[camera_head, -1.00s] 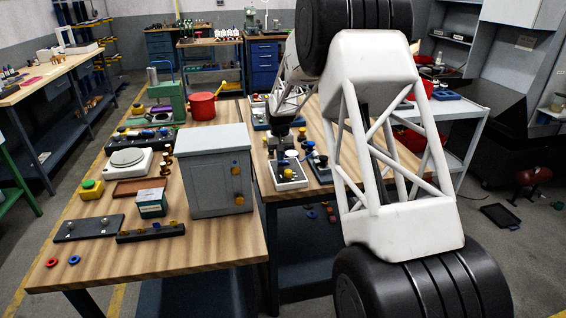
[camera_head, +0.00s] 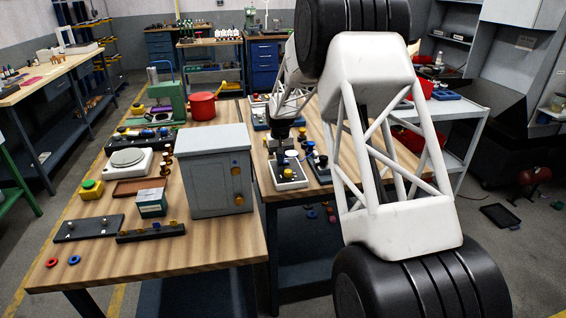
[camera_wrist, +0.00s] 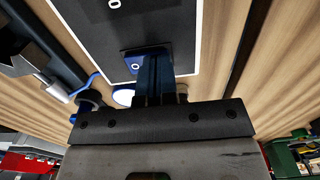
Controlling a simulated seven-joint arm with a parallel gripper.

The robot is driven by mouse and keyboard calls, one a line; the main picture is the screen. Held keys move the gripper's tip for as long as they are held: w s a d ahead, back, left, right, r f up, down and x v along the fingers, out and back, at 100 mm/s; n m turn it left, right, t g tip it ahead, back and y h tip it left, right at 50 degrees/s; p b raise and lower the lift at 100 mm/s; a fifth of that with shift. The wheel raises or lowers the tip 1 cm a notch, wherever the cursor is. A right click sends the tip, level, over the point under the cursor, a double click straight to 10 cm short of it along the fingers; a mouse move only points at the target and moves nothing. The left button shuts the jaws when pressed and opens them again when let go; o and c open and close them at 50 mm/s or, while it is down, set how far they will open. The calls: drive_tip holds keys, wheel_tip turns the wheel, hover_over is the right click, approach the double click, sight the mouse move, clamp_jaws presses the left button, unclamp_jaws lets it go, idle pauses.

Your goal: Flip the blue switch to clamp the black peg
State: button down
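A white-edged panel with a dark face (camera_head: 291,184) lies on the right-hand bench. In the wrist view the dark panel face (camera_wrist: 205,22) carries white round marks. My gripper (camera_wrist: 153,62) has its two narrow fingers close together over the panel, at a small dark plate with a blue edge (camera_wrist: 128,54) marked with a white ring. The fingers cover whatever is at their tips, so I cannot tell contact or the blue switch's position. A white disc with a blue rim (camera_wrist: 123,96) is beside the fingers. I cannot make out the black peg for certain.
A blue-and-dark fixture (camera_head: 320,160) stands close to the panel's right. A grey cabinet (camera_head: 213,180) stands left of it on the front bench. A red pot (camera_head: 202,106) is farther back. A gap separates the panel from the cabinet.

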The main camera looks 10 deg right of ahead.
drive_tip(key=shift+r, duration=3.45)
drive_tip(key=shift+r, duration=0.1)
